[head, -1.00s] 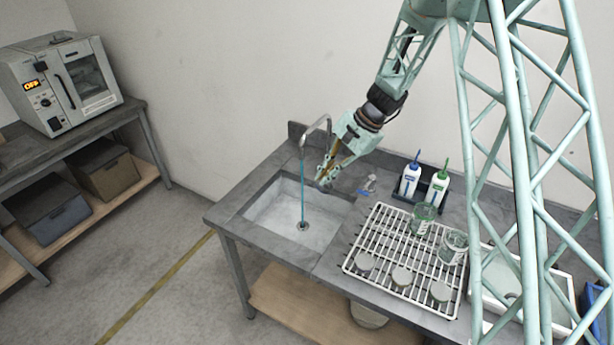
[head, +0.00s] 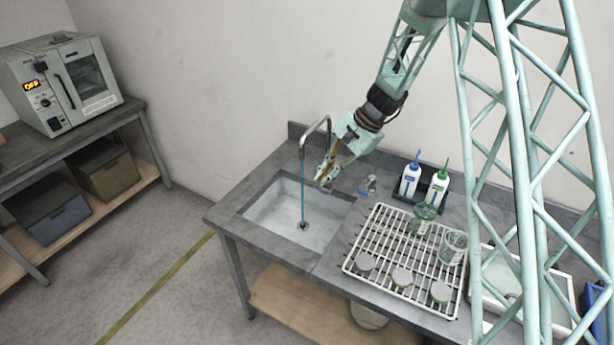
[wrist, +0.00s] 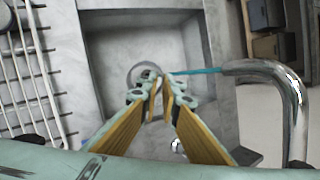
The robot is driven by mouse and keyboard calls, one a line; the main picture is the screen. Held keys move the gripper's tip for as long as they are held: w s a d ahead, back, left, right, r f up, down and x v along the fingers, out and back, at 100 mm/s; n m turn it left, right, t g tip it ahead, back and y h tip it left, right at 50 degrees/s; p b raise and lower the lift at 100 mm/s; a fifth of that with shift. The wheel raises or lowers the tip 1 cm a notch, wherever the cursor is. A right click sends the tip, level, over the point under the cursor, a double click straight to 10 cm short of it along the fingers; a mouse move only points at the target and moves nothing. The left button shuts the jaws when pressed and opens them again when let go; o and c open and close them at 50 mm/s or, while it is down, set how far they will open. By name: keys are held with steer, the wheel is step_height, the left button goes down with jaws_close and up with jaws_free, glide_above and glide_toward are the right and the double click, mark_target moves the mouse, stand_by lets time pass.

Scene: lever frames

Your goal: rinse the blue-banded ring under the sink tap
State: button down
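My gripper (head: 325,176) is over the right side of the sink (head: 262,222). Its yellow-sided fingers (wrist: 160,82) are closed together at the tips in the wrist view. A small pale, see-through ring (head: 323,187) sits at the fingertips and also shows in the wrist view (wrist: 136,69). Its band colour is too small to make out. The curved metal tap (head: 315,128) stands just left of my gripper. A thin blue water stream (head: 303,190) runs from it to the drain (head: 303,226). The ring appears right of the stream and apart from it in the head view.
A white wire rack (head: 372,236) with glass beakers (head: 453,247) and several pale round pieces (head: 402,277) is right of the sink. Two wash bottles (head: 436,188) stand behind it. A small metal fitting (head: 370,183) is near the sink's right edge.

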stand_by(0.3)
steer(key=s+d+r, duration=0.3)
steer(key=r, duration=0.1)
steer(key=shift+d, duration=0.4)
stand_by(0.5)
stand_by(0.5)
